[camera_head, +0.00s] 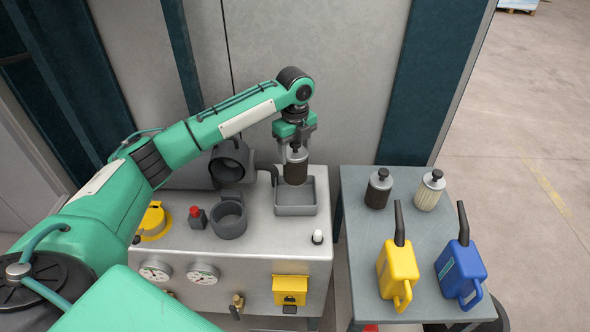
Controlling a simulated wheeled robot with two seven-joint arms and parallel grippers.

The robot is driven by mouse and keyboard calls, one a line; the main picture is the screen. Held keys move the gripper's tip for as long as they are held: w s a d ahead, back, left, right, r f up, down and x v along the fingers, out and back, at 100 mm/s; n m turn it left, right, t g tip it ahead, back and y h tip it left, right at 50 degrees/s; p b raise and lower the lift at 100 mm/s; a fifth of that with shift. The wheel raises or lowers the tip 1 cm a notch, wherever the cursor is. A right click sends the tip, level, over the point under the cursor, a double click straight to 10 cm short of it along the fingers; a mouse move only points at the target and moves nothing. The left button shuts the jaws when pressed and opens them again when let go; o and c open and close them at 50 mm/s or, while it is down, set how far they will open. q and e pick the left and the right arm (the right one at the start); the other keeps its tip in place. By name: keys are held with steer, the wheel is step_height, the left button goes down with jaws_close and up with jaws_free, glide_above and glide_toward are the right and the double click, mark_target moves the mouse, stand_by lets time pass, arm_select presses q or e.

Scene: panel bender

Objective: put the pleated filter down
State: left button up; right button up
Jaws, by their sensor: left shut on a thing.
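My left gripper (296,142) points down and is shut on the pleated filter (296,171), a dark cylinder with a grey top. The filter is upright over the square grey tray (296,211) on the machine's top. Its lower end overlaps the tray's interior in the camera_head view; I cannot tell whether it touches the tray floor. My right gripper is not in view.
Left of the tray are an open round housing (229,217), a dark round part (229,163), a red button (194,212) and a yellow ring (154,220). The side table (358,235) holds a dark filter (378,189), a cream filter (429,190), a yellow can (398,272) and a blue can (461,270).

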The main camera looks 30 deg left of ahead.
mark_target(295, 173)
arm_select(q)
step_height(295, 173, down, 4)
steer(key=shift+p, duration=0.35)
step_height(295, 173, down, 4)
steer(key=shift+f+p, duration=0.1)
steer(key=shift+p, duration=0.55)
steer(key=shift+f, duration=0.2)
steer(key=shift+f, duration=0.15)
steer(key=o, duration=1.4)
